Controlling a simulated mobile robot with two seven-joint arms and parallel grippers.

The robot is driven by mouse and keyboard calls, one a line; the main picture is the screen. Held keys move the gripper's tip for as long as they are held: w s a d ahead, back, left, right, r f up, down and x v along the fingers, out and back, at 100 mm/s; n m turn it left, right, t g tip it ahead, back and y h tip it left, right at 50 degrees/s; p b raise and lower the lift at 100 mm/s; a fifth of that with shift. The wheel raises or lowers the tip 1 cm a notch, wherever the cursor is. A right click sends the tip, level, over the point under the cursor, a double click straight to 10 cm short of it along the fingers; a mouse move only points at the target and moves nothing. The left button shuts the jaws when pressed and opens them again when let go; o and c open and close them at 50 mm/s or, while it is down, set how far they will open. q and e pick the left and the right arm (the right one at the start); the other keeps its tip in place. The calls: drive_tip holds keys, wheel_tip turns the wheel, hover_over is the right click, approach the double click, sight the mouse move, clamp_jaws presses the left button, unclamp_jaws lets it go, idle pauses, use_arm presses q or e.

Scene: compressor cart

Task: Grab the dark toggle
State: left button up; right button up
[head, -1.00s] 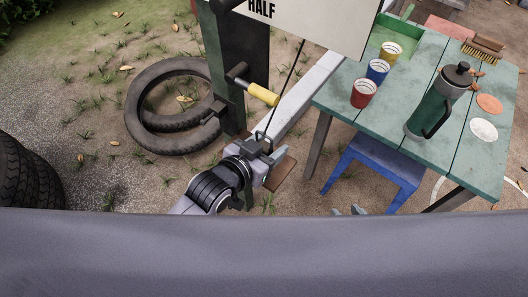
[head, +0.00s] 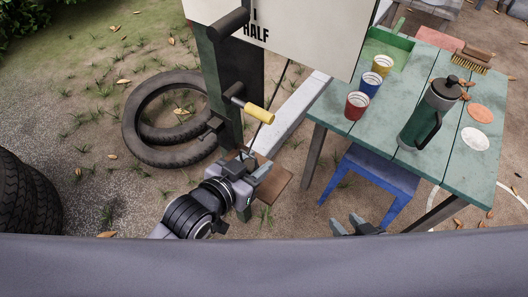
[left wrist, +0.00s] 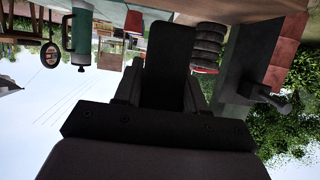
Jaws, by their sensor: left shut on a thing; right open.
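A thin dark cord (head: 282,81) hangs from beside the sign board down toward my left gripper in the head view. My left gripper (head: 254,165) is at the post's foot, over a brown wooden board. In the left wrist view, a large dark block-like thing (left wrist: 168,65) stands between its two grey fingers; it looks like the dark toggle, seen very close. The left gripper is shut on it. In the head view the toggle is mostly hidden by the fingers. My right gripper (head: 357,226) is open and empty at the lower edge, near the blue stool.
A dark post carries the sign board (head: 300,35) and a yellow handle (head: 259,113). Tyres (head: 140,125) lie left of it. The green table (head: 400,85) at right holds cups, a flask (head: 425,117) and a brush. A blue stool (head: 375,170) stands under its edge.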

use_arm(q)
drive_tip(key=s+a, duration=0.8)
drive_tip(key=s, duration=0.3)
drive_tip(key=shift+s+p, duration=0.2)
drive_tip(key=shift+p, duration=0.25)
